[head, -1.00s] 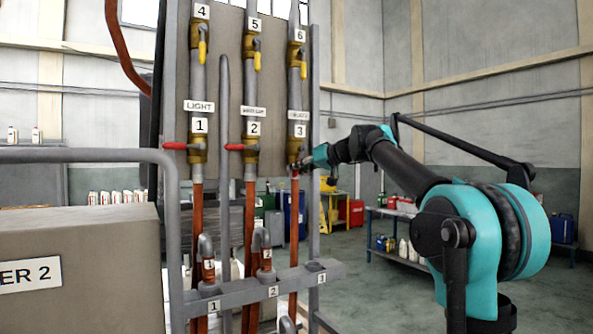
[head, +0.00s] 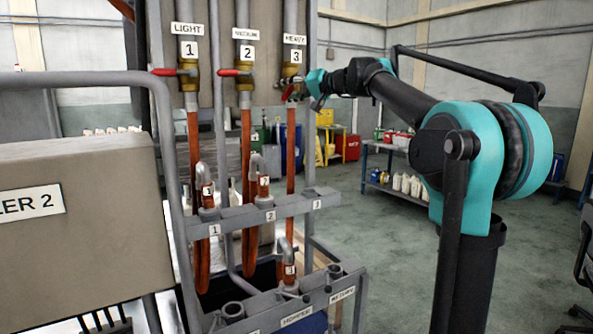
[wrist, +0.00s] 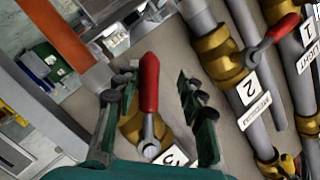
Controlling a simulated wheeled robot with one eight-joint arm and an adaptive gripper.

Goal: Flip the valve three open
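Valve three is the brass valve (head: 290,71) under the "3" label (head: 296,56), on the right-hand pipe of the panel. Its red handle (wrist: 149,85) slants relative to the pipe. It also shows in the head view (head: 289,94), partly covered by my gripper. My gripper (wrist: 152,88) is open. In the head view my gripper (head: 303,90) reaches in from the right at the valve.
Valve one (head: 188,76) and valve two (head: 244,75) are to the left, their red handles across their pipes. A grey rack (head: 240,215) with hoses stands below. A grey box (head: 80,230) is at the left. Open floor (head: 370,270) lies to the right.

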